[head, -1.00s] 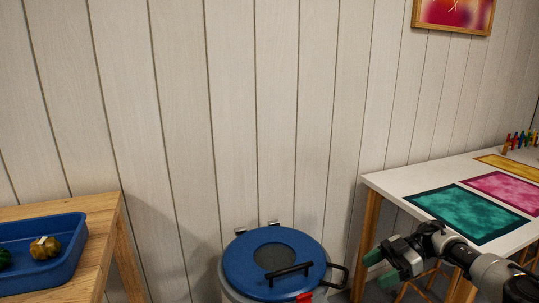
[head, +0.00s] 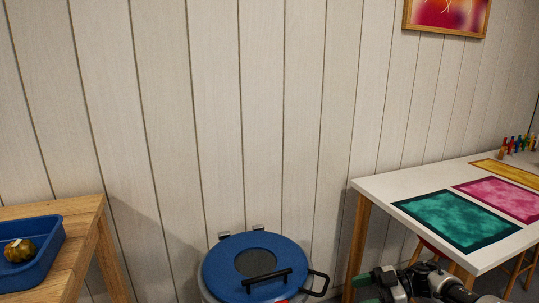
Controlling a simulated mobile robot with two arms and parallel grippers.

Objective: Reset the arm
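My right gripper (head: 374,287) is low in the head view, right of centre, in front of the white table's legs. Its green-tipped fingers point left, with a gap between them, and I see nothing held. The lower part of the gripper is cut off by the bottom edge of the picture. My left arm and gripper are not in view.
A bin with a blue lid (head: 290,249) stands against the panelled wall, left of my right gripper. A wooden table (head: 84,233) at left holds a blue tray (head: 50,262) with a gold-brown lump (head: 20,250). A white table (head: 375,186) at right carries coloured cloths (head: 457,222).

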